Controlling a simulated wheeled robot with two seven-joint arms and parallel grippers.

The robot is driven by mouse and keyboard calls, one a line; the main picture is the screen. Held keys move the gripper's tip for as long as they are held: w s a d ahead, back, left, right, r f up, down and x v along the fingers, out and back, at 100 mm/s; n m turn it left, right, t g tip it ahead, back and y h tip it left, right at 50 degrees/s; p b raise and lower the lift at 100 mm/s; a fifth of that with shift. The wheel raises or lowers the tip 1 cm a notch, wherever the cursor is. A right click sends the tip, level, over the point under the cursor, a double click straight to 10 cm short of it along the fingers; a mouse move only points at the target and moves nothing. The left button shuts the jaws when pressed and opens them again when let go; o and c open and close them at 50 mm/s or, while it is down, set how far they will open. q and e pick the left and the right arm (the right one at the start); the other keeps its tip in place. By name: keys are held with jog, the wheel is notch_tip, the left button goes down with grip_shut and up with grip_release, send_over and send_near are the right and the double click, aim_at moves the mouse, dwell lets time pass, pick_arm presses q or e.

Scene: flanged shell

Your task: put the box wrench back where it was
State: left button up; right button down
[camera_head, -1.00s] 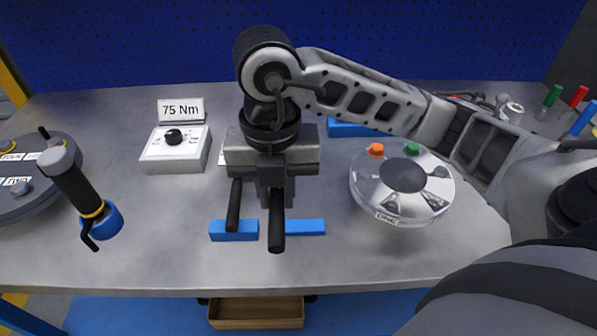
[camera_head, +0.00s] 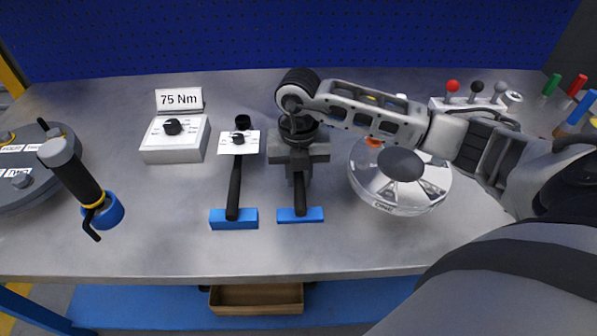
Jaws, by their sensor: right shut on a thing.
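My right gripper (camera_head: 299,182) points down and is shut on a black-handled tool, which I take to be the box wrench (camera_head: 300,200). The near end of its handle is over the right blue block (camera_head: 300,215). I cannot tell whether it rests on the block or hangs just above it. The tool's far end is hidden by the gripper. To the left, a second black-handled tool (camera_head: 234,190) lies with its near end at the left blue block (camera_head: 233,219). My left gripper is not in view.
A grey box with a knob (camera_head: 175,139) and a 75 Nm sign (camera_head: 179,100) stand behind left. A round flanged shell (camera_head: 385,195) is close to my right arm. A grey-capped tool in a blue ring (camera_head: 80,185) stands at left. The front of the table is clear.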

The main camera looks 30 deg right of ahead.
jog(key=shift+f, duration=0.25)
jog(key=c, duration=1.3)
grip_release()
jog(key=shift+o, duration=0.2)
jog(key=shift+r, duration=0.65)
notch_tip(320, 180, up, 11)
jog(key=b, duration=0.1)
jog(key=shift+w, duration=0.1)
